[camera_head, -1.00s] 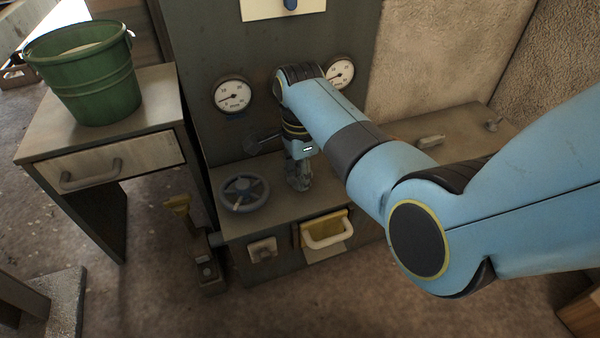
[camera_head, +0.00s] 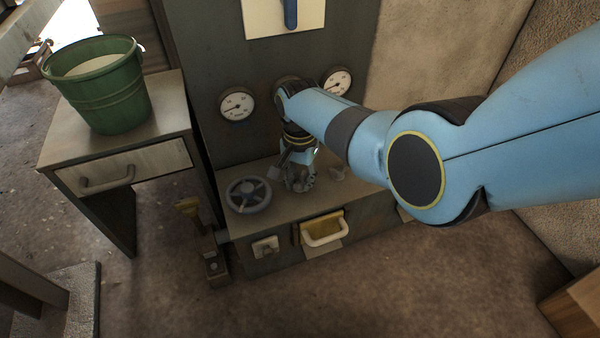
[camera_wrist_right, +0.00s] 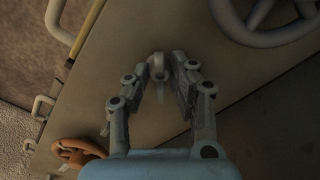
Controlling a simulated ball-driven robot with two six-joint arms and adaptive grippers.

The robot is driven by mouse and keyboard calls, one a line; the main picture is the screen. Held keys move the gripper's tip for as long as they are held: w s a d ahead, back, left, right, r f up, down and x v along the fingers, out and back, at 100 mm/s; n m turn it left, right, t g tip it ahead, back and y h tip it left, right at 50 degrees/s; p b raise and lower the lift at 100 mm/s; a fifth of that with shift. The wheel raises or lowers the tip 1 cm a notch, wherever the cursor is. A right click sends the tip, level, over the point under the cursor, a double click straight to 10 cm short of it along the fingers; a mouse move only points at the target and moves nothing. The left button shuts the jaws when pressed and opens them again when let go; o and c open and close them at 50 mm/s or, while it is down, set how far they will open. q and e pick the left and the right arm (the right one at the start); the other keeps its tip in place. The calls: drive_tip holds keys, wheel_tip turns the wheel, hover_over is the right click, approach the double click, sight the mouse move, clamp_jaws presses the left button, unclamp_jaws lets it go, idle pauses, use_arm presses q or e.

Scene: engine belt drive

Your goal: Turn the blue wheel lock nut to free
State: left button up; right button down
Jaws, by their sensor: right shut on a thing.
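The blue-grey spoked wheel (camera_head: 248,195) lies flat on the machine's ledge, and part of it shows at the top right of the right wrist view (camera_wrist_right: 268,22). My right gripper (camera_head: 301,184) points down at the ledge just right of the wheel. In the right wrist view its fingers (camera_wrist_right: 159,76) are closed in around a small grey piece, which I take for the lock nut (camera_wrist_right: 159,66). The fingers hide part of it, and its turned angle is hard to read. My left gripper is not in view.
Two gauges (camera_head: 237,104) sit on the panel above the ledge. A yellow drawer with a pale handle (camera_head: 325,231) is below. An orange-brown wheel (camera_wrist_right: 78,152) shows in the right wrist view. A green bucket (camera_head: 97,88) stands on the side table (camera_head: 163,100).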

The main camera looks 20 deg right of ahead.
drive_tip(key=n+p, duration=0.1)
drive_tip(key=n, duration=0.1)
drive_tip(key=shift+r+n, duration=0.1)
drive_tip(key=shift+n, duration=0.3)
drive_tip(key=n, duration=0.4)
drive_tip(key=shift+p, duration=0.3)
drive_tip(key=shift+n, duration=1)
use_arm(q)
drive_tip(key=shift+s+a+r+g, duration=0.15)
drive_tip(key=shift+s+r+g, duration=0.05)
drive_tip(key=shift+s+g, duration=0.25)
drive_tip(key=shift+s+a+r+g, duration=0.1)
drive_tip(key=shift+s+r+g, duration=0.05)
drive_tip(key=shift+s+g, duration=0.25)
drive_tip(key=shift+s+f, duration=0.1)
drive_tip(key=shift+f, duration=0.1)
use_arm(e)
drive_tip(key=shift+n, duration=0.3)
drive_tip(key=c, duration=1.1)
unclamp_jaws()
drive_tip(key=shift+c, duration=0.2)
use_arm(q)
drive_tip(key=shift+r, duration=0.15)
